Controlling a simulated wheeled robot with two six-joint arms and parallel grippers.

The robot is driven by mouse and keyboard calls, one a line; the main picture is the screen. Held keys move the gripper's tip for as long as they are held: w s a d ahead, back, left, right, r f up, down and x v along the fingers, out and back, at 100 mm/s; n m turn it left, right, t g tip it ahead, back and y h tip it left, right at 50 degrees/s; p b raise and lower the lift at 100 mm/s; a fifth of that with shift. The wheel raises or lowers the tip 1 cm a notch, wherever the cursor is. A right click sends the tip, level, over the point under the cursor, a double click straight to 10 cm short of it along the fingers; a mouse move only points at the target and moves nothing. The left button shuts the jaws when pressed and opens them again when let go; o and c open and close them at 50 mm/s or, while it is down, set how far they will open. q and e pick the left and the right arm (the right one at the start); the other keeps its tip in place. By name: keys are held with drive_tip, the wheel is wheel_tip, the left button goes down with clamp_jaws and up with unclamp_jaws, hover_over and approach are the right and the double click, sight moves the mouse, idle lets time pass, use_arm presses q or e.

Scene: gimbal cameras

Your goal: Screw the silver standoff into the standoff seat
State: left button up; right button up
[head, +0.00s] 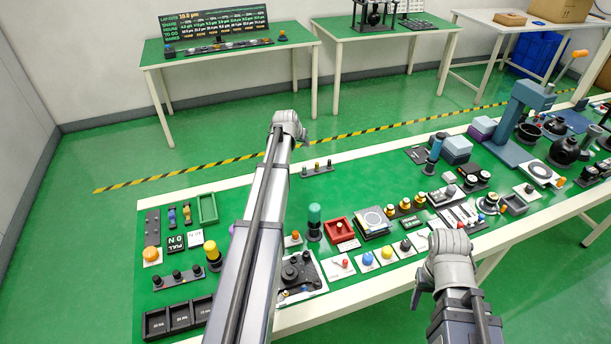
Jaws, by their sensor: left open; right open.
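I cannot pick out the silver standoff or the standoff seat for certain among the small parts on the long green-topped bench (230,180). Several small silver and white pieces lie around its right middle, too small to name. My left arm rises from the bottom across the bench's left half, ending in a grey joint above the bench's far edge. My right arm shows a grey joint over the near edge at right. No fingertips of either gripper are visible, and the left arm hides part of the bench.
Black bins (178,316), a green tray (208,208), a red tray (340,230) and a black knob unit (298,271) crowd the bench's left and middle. A blue-grey press (515,120) stands at right. Two green tables stand behind, beyond open floor (230,150).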

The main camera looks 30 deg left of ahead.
use_arm(q)
drive_tip(key=b, duration=0.9)
approach(304, 167)
drive_tip(key=x, duration=0.3)
drive_tip(key=shift+b+x, duration=0.9)
drive_tip(key=shift+x, duration=0.5)
drive_tip(key=b+x, duration=0.4)
drive_tip(key=x, duration=0.1)
clamp_jaws()
